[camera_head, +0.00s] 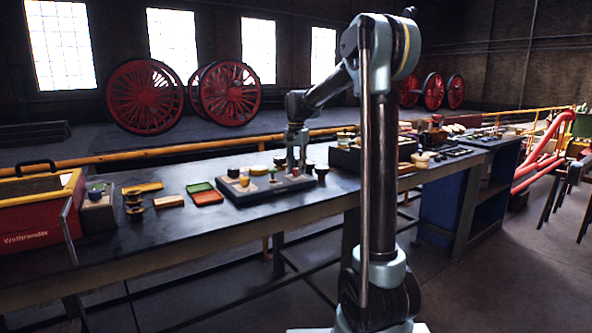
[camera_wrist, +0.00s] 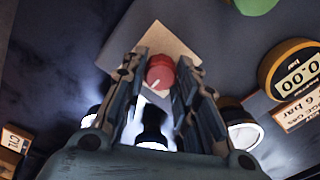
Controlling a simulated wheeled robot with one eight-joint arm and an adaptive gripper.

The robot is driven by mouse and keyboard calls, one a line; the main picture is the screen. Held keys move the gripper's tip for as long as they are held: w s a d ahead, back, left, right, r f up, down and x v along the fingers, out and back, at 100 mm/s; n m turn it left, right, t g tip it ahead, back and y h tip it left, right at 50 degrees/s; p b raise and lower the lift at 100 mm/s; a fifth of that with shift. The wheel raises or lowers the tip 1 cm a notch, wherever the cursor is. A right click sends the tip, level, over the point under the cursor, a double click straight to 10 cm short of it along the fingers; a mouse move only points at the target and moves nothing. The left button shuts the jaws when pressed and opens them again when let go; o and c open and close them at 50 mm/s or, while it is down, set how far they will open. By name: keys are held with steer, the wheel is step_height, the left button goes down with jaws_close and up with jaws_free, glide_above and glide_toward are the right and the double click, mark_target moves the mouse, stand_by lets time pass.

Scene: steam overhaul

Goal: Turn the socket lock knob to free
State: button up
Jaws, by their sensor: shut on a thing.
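In the head view my gripper (camera_head: 297,163) points down over the right part of a dark board (camera_head: 262,191) on the bench. The knob is small there and partly hidden by the fingers. Any marks around the knob are too small to read.
A round gauge with a yellow rim (camera_wrist: 290,72) stands right of the gripper in the wrist view. The bench (camera_head: 160,232) also holds green and orange trays (camera_head: 206,197), a stacked dark part (camera_head: 133,201) and a red toolbox (camera_head: 35,222) at left. The bench front is clear.

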steer(key=n, duration=0.4)
steer(key=shift+n, duration=0.3)
steer(key=n, duration=0.4)
steer(key=shift+a, duration=0.1)
steer(key=n, duration=0.5)
steer(key=shift+n, duration=2.1)
steer(key=o, duration=1.1)
steer(key=shift+c, duration=0.2)
